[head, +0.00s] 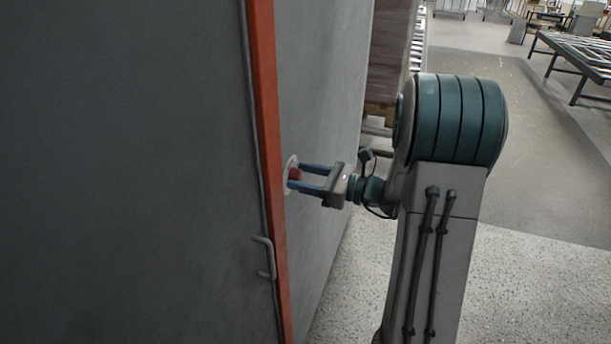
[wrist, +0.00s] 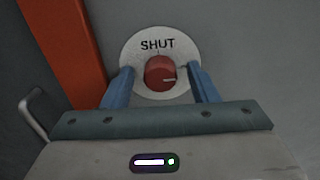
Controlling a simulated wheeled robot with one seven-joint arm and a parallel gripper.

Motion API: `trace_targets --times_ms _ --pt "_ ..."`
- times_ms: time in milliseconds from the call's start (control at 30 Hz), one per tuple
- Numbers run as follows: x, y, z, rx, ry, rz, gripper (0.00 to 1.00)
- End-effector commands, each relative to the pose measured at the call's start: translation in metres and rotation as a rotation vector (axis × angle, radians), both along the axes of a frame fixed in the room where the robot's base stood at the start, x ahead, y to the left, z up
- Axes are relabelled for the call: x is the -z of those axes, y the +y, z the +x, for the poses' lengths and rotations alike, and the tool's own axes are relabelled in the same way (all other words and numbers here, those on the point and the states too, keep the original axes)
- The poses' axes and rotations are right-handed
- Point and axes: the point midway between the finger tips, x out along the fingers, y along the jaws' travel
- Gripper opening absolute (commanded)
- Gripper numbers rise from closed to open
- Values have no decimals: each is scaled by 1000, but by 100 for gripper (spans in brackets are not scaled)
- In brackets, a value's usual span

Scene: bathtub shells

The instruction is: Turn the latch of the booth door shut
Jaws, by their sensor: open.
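The latch is a red round knob (wrist: 160,74) on a pale round plate (wrist: 184,46) marked SHUT at its top. In the head view the knob (head: 295,174) sits on the grey wall just right of the orange door post. My gripper (head: 296,178) is open, with one blue finger on each side of the knob. In the wrist view the fingers (wrist: 160,82) stand apart from the knob's sides, with gaps showing. The grey booth door (head: 150,170) fills the left of the head view.
An orange post (head: 266,130) runs along the door's edge, close to my gripper. A grey handle (head: 264,257) sticks out from the door below the knob. Open speckled floor (head: 530,290) lies to the right, with a roller table (head: 580,52) far back.

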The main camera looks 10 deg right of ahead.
Motion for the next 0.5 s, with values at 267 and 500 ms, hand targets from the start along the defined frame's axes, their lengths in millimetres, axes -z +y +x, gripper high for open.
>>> trace_targets --times_ms 267,500 --pt "0 0 0 0 0 0 12" --pt "1 0 0 0 -7 -5 9"
